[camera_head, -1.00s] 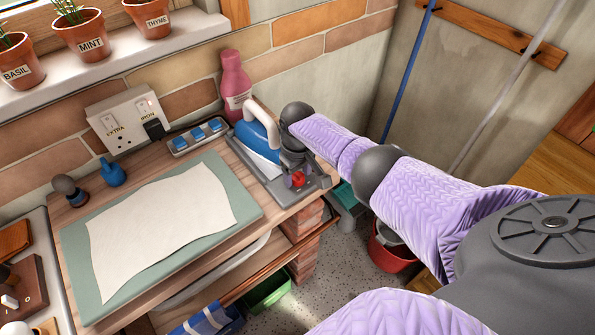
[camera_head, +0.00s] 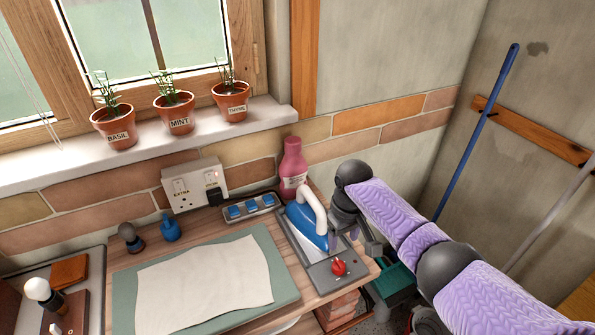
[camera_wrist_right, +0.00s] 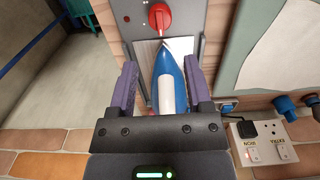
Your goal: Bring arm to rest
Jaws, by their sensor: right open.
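My right gripper (camera_head: 362,240) is beside the iron's right side in the head view, at the end of my purple-sleeved right arm. In the right wrist view its two purple fingers (camera_wrist_right: 160,88) stand wide apart with the blue iron (camera_wrist_right: 167,85) showing between them. No contact with the fingers shows. The iron (camera_head: 305,228), blue with a white handle, rests on a grey metal stand (camera_head: 318,272) with a red knob (camera_head: 338,268). My left gripper is not in view.
A pink bottle (camera_head: 293,168) stands behind the iron. A white cloth (camera_head: 205,285) lies on a green pad (camera_head: 285,285) to the left. A socket plate (camera_head: 195,185) is on the wall. Potted herbs (camera_head: 175,112) line the sill. A blue pole (camera_head: 475,135) leans at right.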

